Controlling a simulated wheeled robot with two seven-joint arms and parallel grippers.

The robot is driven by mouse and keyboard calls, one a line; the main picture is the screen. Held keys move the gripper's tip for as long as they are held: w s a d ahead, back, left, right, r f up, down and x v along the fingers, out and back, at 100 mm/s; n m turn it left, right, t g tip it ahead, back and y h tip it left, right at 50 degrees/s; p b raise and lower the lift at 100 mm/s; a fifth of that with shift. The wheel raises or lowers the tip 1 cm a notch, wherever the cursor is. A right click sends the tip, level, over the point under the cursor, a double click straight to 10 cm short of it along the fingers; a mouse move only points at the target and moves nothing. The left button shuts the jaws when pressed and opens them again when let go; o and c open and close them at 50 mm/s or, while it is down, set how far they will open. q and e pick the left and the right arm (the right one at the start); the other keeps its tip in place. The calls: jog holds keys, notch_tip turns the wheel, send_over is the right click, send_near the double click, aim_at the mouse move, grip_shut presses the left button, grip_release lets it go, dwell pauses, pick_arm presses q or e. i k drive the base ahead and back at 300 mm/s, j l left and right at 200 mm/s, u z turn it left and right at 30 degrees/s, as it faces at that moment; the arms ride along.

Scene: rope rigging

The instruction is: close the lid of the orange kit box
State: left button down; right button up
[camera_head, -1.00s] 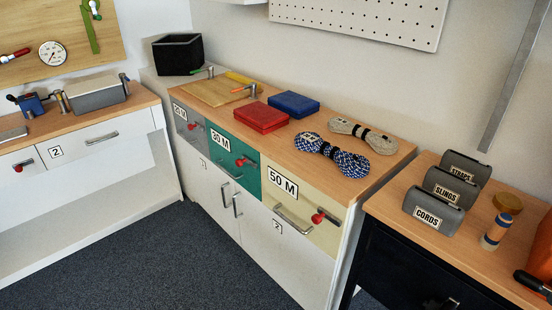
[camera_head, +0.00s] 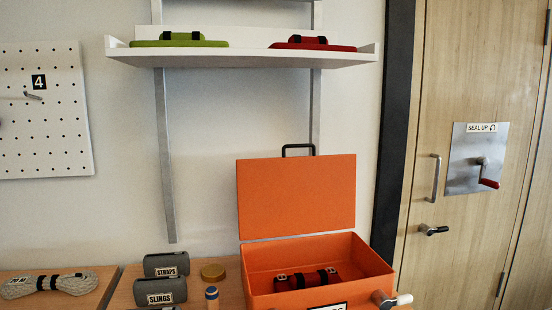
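The orange kit box (camera_head: 373,266) stands on the wooden bench at the lower middle of the head view. Its orange lid (camera_head: 296,196) is open and stands upright at the back, with a black handle (camera_head: 298,147) on its top edge. A dark red bundle with black straps (camera_head: 307,279) lies inside the box.
Grey holders marked STRAPS (camera_head: 166,265) and SLINGS (camera_head: 160,291), a round tan lid (camera_head: 213,271) and a blue-topped cylinder (camera_head: 211,296) stand left of the box. A white shelf (camera_head: 245,60) overhangs the lid. A wooden door (camera_head: 470,120) is on the right.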

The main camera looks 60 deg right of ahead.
aim_at(284, 197)
jog(key=i+j+z, duration=0.1)
jog(key=z, duration=1.95)
